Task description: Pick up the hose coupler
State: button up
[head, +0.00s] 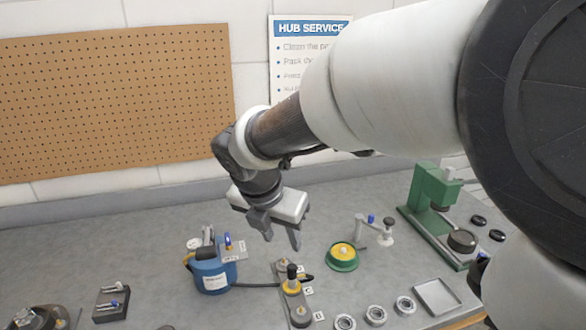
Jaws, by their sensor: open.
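A small upright piece with a black top and yellow lower part (291,285), which looks like the hose coupler, stands on a narrow grey plate with lettered tags (300,314). A dark hose (255,285) runs to it from a blue tank (213,273) on the left. My gripper (281,240) is open and empty, fingers pointing down. In the picture it is just above the coupler and apart from it. How far it is in depth I cannot tell.
A green and yellow round part (342,257) and a small stand (374,230) are to the right. A green press (432,205) stands at the back right. Several metal rings (375,315) and a square tray (437,297) line the front. A dark block (111,304) is at left.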

jog(key=b, duration=0.3)
send_near(292, 266)
jog(key=shift+n, duration=0.3)
jog(key=x, duration=0.5)
jog(key=shift+s, duration=0.2)
jog(key=shift+b+x, duration=0.65)
jog(key=shift+x, duration=2.3)
jog(key=shift+w+r, duration=0.1)
jog(key=shift+w, duration=0.05)
grip_shut()
